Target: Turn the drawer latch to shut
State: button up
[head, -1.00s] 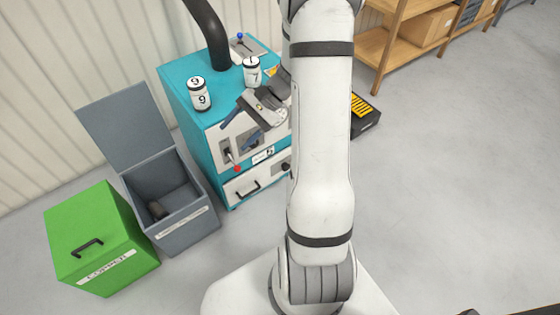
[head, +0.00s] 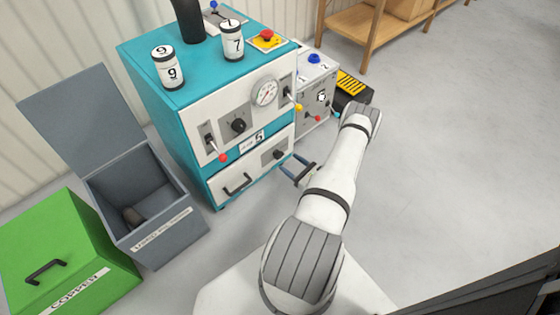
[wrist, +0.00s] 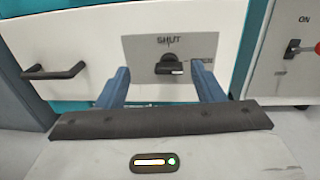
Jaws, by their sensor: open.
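The drawer latch (head: 279,153) is a small black knob on the white front of the teal cabinet's lower drawer (head: 222,187). In the wrist view the latch (wrist: 170,66) sits on a grey plate under the word SHUT, with a tick mark above it. A pale mark shows on the knob's lower right; I cannot tell exactly where the knob points. My gripper (head: 298,166) is open and empty in front of the latch. In the wrist view its blue fingers (wrist: 162,78) stand left and right of the knob, apart from it.
The black drawer handle (wrist: 55,72) is left of the latch. A grey switch box (head: 316,95) stands right of the cabinet. An open grey bin (head: 150,215) and a green COPPER box (head: 65,250) stand at the left. The floor at the right is clear.

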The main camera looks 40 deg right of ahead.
aim_at(281, 157)
jog(key=shift+m+h, duration=0.6)
jog(key=shift+h, duration=0.2)
jog(key=w+f, duration=0.1)
jog(key=w, duration=0.1)
jog(key=w+f+b, duration=0.1)
jog(key=w, duration=0.1)
jog(key=w+b, duration=0.1)
jog(key=w, duration=0.1)
jog(key=shift+w+f, duration=0.35)
jog(key=shift+f, duration=0.05)
jog(key=shift+c, duration=0.2)
jog(key=c, duration=0.9)
